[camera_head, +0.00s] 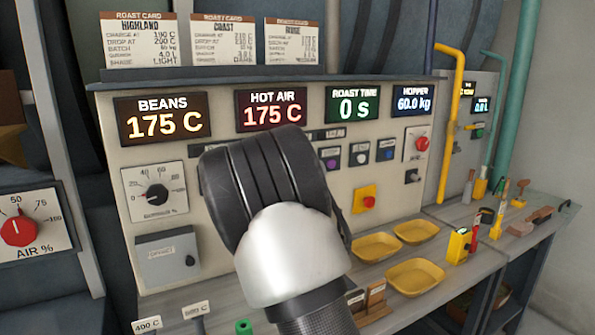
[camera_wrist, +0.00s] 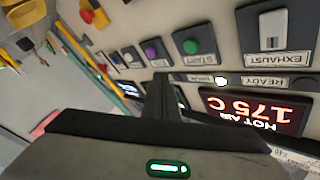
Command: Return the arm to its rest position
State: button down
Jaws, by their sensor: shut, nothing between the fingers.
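My gripper (camera_wrist: 161,92) shows in the wrist view with its dark fingers together and nothing between them. The fingers point toward the control panel (camera_head: 222,190). In the head view my arm's dark, bulky end and white wrist stand in front of the middle of this panel, and the fingertips are hidden behind it. In the wrist view, which sees the panel upside down, the fingertips are near the panel face between the button row and the hot air display (camera_wrist: 255,110). I cannot tell whether they touch it. A green start button (camera_wrist: 192,46) is just above them in that view.
Yellow trays (camera_head: 415,276) lie on the bench right of my arm, with a yellow tool holder (camera_head: 459,245) beyond. Yellow and green pipes rise at right.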

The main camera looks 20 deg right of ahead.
jog(key=s+a+r+n+g+y+p, duration=0.2)
jog(key=s+a+r+n+y, duration=0.15)
jog(key=s, duration=0.35)
jog(key=s+a+r+n+g+y+p, duration=0.25)
jog(key=s+a+y, duration=0.2)
jog(key=s, duration=0.25)
jog(key=s+a+r+n+g+y+p, duration=0.1)
jog(key=s+a+r+n+y+p, duration=0.1)
jog(key=s+a+n+y+p, duration=0.25)
jog(key=s+a+f+n+g+h+p, duration=0.1)
jog(key=s+g, duration=0.4)
jog(key=s, duration=1.8)
jog(key=f+n, duration=0.1)
jog(key=n, duration=0.1)
jog(key=shift+s+a+n, duration=0.25)
jog(key=shift+s+n, duration=0.1)
jog(key=shift+s, duration=0.05)
jog(key=shift+h, duration=0.25)
